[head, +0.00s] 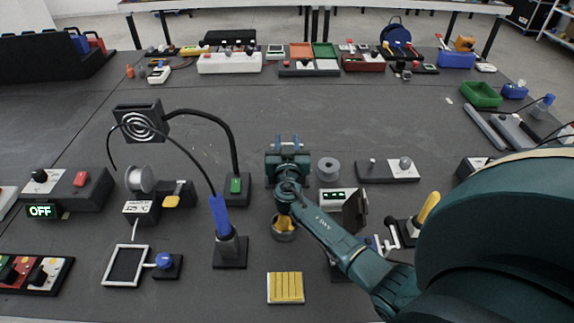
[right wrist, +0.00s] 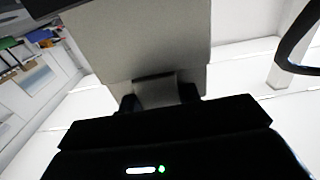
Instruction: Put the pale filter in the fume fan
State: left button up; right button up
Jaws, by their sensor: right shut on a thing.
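My right arm reaches in from the right of the head view. Its gripper (head: 288,145) is over the middle of the table, with two blue tips pointing to the back. In the right wrist view my right gripper (right wrist: 158,98) is shut on the narrow tab of a flat, pale square plate, the pale filter (right wrist: 145,45). I cannot make out the filter in the head view. The fume fan (head: 139,122), a dark square box with a pale spiral face, stands left of the gripper, apart from it, on a black gooseneck. My left gripper is not in view.
A yellow ribbed filter (head: 286,288) and a white-framed dark panel (head: 125,265) lie at the front. A blue-handled tool (head: 221,215) stands upright in a holder before the gooseneck's base (head: 235,188). A grey spool (head: 328,169) sits right of my gripper.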

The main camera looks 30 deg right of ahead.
grip_shut()
